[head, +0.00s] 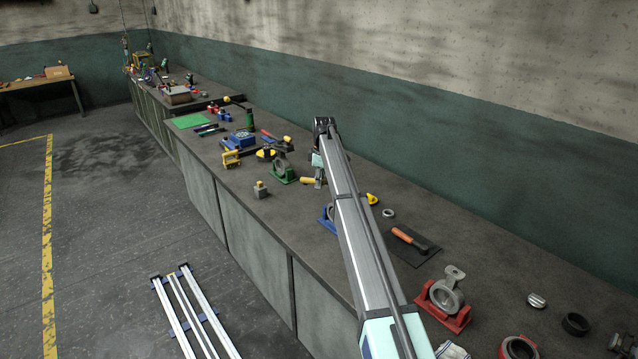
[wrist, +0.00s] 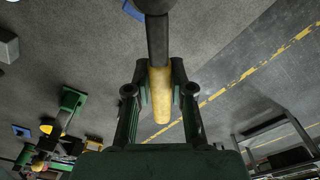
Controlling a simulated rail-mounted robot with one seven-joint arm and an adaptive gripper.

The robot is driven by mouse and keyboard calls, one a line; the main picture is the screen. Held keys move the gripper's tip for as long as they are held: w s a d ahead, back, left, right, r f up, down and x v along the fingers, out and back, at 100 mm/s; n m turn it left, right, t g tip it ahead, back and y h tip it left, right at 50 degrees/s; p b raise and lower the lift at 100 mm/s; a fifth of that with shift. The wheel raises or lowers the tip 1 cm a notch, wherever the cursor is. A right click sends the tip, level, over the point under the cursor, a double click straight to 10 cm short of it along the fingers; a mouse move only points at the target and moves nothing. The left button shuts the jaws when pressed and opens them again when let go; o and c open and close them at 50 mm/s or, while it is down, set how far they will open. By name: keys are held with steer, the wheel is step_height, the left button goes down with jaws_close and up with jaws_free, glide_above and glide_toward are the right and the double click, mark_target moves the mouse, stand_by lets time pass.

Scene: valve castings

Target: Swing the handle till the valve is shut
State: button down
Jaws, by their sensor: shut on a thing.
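My gripper (wrist: 159,88) is shut on the yellow grip (wrist: 160,105) of a handle in the wrist view, one finger on each side. In the head view, the yellow grip (head: 307,180) sticks out left of my gripper (head: 318,172) above the bench. A blue stand (head: 328,218) shows beside my arm, which hides most of what it holds. I cannot tell the valve's inner position.
A green stand with a grey ring casting (head: 282,168) is close behind on the bench (head: 225,180). A small grey block (head: 261,190) stands near the front edge. A trowel (head: 408,238) and a red-stand casting (head: 445,295) lie to the right. The floor in front holds rails (head: 190,310).

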steer(key=shift+w+d+m, duration=0.25)
steer(key=shift+w+m, duration=0.3)
steer(key=shift+m, duration=0.35)
steer(key=m, duration=0.1)
steer(key=w+d+m, duration=0.1)
steer(key=m, duration=0.1)
steer(key=shift+w, duration=0.25)
steer(key=shift+d, duration=0.15)
steer(key=shift+w+d+m, duration=0.3)
steer(key=shift+d+m, duration=0.05)
steer(key=shift+m, duration=0.4)
steer(key=shift+w+d+m, duration=0.3)
steer(key=shift+d+m, duration=0.05)
steer(key=shift+m, duration=0.4)
steer(key=shift+t, duration=0.3)
steer(key=c, duration=0.9)
jaws_free()
steer(key=shift+d, duration=0.1)
steer(key=shift+c, duration=0.2)
